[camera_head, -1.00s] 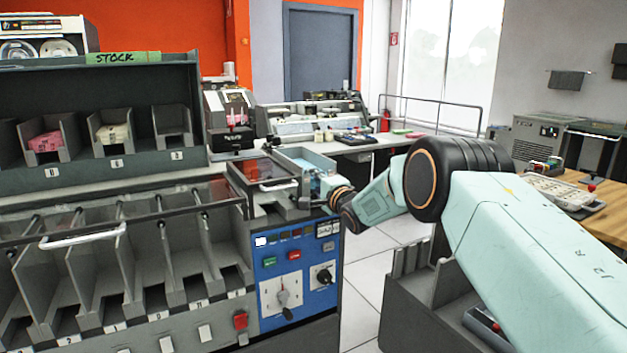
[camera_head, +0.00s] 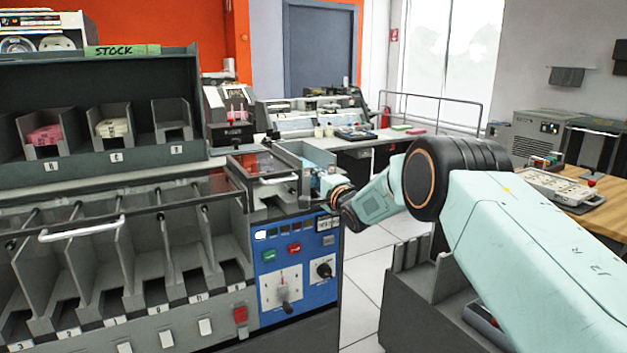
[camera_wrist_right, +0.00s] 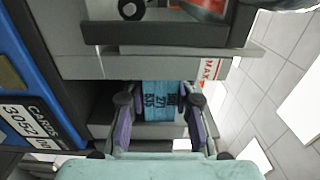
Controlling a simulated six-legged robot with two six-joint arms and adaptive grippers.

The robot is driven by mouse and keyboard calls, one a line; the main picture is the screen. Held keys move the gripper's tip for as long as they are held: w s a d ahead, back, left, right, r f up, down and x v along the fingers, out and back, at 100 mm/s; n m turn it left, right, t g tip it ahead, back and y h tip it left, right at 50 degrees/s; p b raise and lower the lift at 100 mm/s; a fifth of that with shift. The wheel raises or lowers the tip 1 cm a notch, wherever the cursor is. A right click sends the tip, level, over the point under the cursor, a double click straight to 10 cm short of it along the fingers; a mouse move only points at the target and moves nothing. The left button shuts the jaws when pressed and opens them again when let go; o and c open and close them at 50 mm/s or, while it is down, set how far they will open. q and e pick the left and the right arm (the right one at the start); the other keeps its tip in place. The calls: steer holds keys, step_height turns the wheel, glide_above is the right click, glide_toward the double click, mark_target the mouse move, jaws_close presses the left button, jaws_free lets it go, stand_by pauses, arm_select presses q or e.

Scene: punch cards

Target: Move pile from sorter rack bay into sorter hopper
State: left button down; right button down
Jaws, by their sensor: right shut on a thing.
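The blue card pile (camera_wrist_right: 158,100) is between the fingers of my right gripper (camera_wrist_right: 160,105) in the right wrist view. The gripper is shut on it. In the head view my right gripper (camera_head: 320,181) is at the right end of the sorter hopper (camera_head: 290,148), above the blue control panel. The hopper's grey wall also shows in the right wrist view (camera_wrist_right: 110,66), close to the pile, with a red MAX mark. Whether the pile rests on anything is hidden. The sorter rack (camera_head: 180,240) has several grey bays at the left. My left gripper is out of view.
The stock shelf (camera_head: 90,165) holds pink and cream card piles. A blue control panel (camera_head: 298,270) with knobs is below the hopper. Open floor (camera_head: 365,270) lies to the right.

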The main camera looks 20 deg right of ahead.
steer(key=shift+w+f+b, duration=0.15)
steer(key=shift+f+b, duration=0.15)
steer(key=shift+f, duration=0.25)
steer(key=shift+f+b, duration=0.35)
steer(key=shift+f, duration=0.15)
steer(key=c, duration=1)
jaws_free()
steer(key=shift+r, duration=0.1)
steer(key=shift+c, duration=0.2)
steer(key=shift+f, duration=0.35)
steer(key=shift+s+f+b, duration=0.2)
steer(key=shift+f+b, duration=0.2)
steer(key=shift+f, duration=0.05)
